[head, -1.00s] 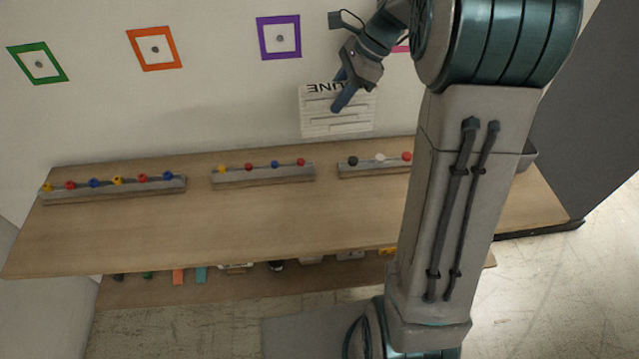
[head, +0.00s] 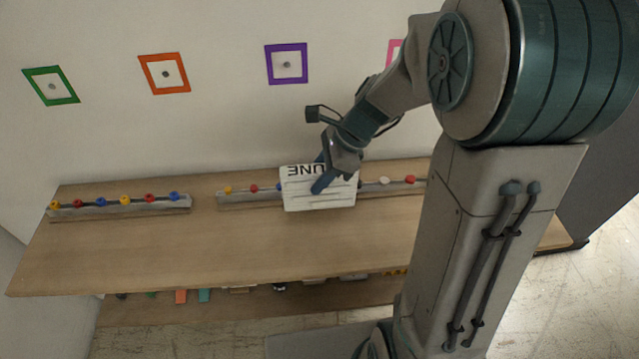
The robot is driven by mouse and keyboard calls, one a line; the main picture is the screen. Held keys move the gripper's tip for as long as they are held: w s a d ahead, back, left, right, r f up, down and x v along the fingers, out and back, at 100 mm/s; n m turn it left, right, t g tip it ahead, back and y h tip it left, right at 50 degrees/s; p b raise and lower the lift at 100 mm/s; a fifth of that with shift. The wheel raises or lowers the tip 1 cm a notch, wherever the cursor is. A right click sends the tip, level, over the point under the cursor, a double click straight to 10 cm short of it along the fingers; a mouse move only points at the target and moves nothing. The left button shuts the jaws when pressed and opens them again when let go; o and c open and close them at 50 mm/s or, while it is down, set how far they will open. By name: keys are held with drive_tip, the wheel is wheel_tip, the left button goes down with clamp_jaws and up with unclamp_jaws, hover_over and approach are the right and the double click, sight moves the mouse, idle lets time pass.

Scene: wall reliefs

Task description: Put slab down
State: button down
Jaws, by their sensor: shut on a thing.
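The slab (head: 318,197) is a white rectangular plate with dark lettering along its top edge and faint lines below. The lettering reads upside down, and part of it is covered by my gripper. My gripper (head: 322,175) is shut on the slab at its upper middle. The slab appears in front of the middle part of the wooden table (head: 200,240) and hides parts of two peg racks. I cannot tell whether it touches the table.
Grey racks with coloured balls stand along the table's back: one at left (head: 120,206), one in the middle (head: 235,199). Green (head: 70,99), orange (head: 183,88) and purple (head: 305,64) frames hang on the wall. The table's front strip is clear. A lower shelf (head: 180,312) holds small items.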

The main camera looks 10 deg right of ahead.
drive_tip(key=shift+f, duration=1.8)
drive_tip(key=shift+f, duration=0.1)
drive_tip(key=shift+f, duration=0.15)
drive_tip(key=c, duration=0.9)
unclamp_jaws()
